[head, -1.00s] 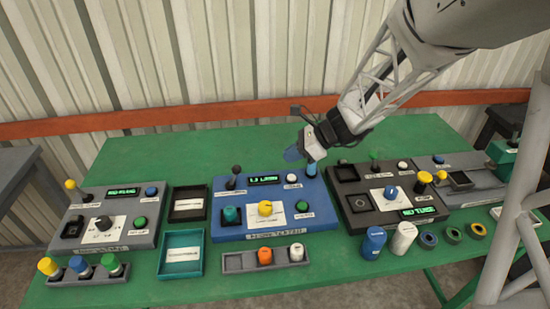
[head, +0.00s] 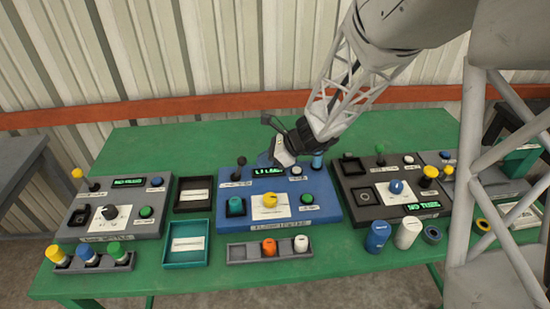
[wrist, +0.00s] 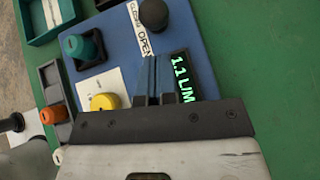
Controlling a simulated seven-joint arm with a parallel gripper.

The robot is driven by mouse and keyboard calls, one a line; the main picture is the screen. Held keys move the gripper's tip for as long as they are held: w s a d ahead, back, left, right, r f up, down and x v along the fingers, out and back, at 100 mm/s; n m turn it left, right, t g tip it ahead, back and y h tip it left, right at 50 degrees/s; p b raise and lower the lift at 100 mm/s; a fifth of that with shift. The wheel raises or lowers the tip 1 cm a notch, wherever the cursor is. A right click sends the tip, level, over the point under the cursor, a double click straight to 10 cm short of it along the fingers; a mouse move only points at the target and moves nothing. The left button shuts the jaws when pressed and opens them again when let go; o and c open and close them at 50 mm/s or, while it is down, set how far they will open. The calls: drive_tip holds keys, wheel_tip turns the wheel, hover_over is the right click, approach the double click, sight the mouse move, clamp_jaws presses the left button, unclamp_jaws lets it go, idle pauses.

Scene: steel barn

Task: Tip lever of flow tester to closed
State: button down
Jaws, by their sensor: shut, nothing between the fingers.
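The flow tester is a blue box (head: 316,209) in the middle of the table. Its black ball-topped lever (head: 241,161) stands at the back left corner; in the wrist view the ball (wrist: 153,14) lies just beyond my fingertips, beside a label reading CLOSED and OPEN (wrist: 142,35). The lever's exact position is hard to tell. The lit display (wrist: 184,78) reads about 1.1 L/M. My gripper (head: 266,160), with blue fingers, is shut and empty over the back of the box, right of the lever and apart from it. The fingers also show in the wrist view (wrist: 158,70).
The tester also bears a teal knob (head: 236,206), a yellow knob (head: 270,200) and a green button (head: 306,199). A grey panel (head: 133,219) stands left, a black panel (head: 352,208) right. Trays and bottles lie around the front. Green table shows behind the tester.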

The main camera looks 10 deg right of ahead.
sight(239, 161)
drive_tip(key=shift+w+a+r, duration=0.1)
drive_tip(key=shift+w+a, duration=0.05)
drive_tip(key=shift+a, duration=0.45)
drive_tip(key=shift+w+a+r, duration=0.1)
drive_tip(key=shift+a, duration=0.5)
drive_tip(key=shift+a+r+h, duration=0.3)
drive_tip(key=shift+a+h, duration=0.2)
drive_tip(key=shift+h, duration=0.2)
drive_tip(key=shift+a+r+h, duration=0.35)
drive_tip(key=shift+a+h, duration=0.3)
drive_tip(key=shift+h, duration=0.05)
drive_tip(key=shift+a+r+h, duration=0.2)
drive_tip(key=shift+a+h, duration=0.4)
drive_tip(key=shift+h, duration=0.1)
drive_tip(key=shift+a+r+h, duration=0.15)
drive_tip(key=shift+a+h, duration=0.4)
drive_tip(key=shift+h, duration=0.15)
drive_tip(key=shift+a, duration=0.4)
drive_tip(key=shift+a+r, duration=0.15)
drive_tip(key=shift+a, duration=0.6)
drive_tip(key=shift+r, duration=0.2)
